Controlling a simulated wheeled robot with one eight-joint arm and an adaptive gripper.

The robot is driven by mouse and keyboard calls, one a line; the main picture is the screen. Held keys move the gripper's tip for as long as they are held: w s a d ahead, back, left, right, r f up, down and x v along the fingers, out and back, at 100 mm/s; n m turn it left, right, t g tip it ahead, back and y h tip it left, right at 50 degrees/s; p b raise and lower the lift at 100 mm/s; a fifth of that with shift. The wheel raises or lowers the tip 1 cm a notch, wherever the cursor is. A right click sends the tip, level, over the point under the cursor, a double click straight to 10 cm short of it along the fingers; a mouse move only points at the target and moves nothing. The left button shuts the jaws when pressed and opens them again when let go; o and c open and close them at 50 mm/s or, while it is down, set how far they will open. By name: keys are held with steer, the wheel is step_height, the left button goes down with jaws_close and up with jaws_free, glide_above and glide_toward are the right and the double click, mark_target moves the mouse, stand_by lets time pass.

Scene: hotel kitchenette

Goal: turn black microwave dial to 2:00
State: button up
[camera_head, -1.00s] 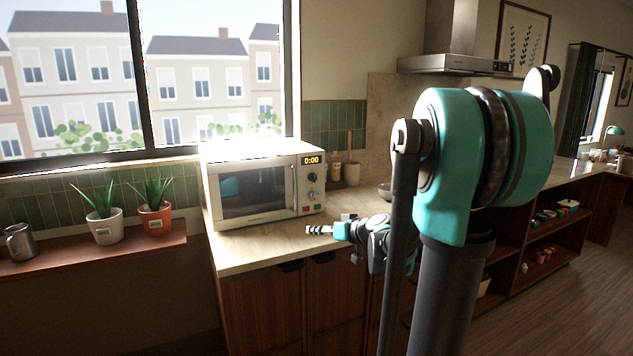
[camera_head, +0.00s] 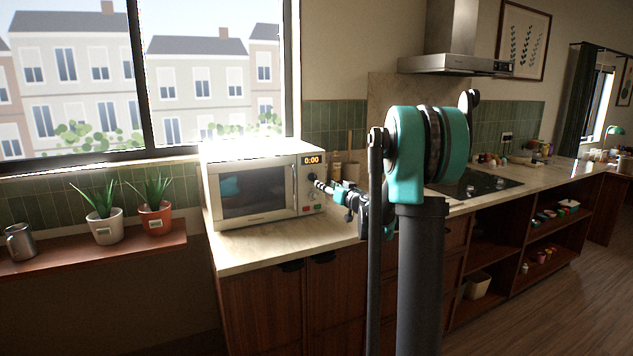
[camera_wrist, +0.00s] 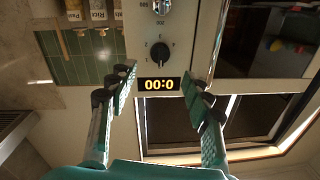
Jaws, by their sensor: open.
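The white microwave (camera_head: 299,211) stands on the counter below the window. Its display (camera_head: 311,160) reads 0:00 and shows upside down in the wrist view (camera_wrist: 160,84). The black dial (camera_wrist: 160,52) is round with a raised grip and printed marks around it. A silver dial (camera_wrist: 162,7) sits at the top edge of the wrist view. My gripper (camera_head: 317,182) is at the control panel in the head view, and its tips partly hide the black dial there. In the wrist view my gripper (camera_wrist: 160,76) is open, its fingers on either side of the dial's line, apart from it.
A utensil crock (camera_head: 351,171) and jars stand right of the microwave. The counter (camera_head: 262,250) in front of the microwave is clear. A cooktop (camera_head: 475,186) lies farther right.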

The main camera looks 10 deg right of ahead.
mark_target(315, 179)
steer(key=x, duration=0.8)
steer(key=shift+w+a, duration=0.1)
steer(key=shift+c, duration=0.6)
jaws_close()
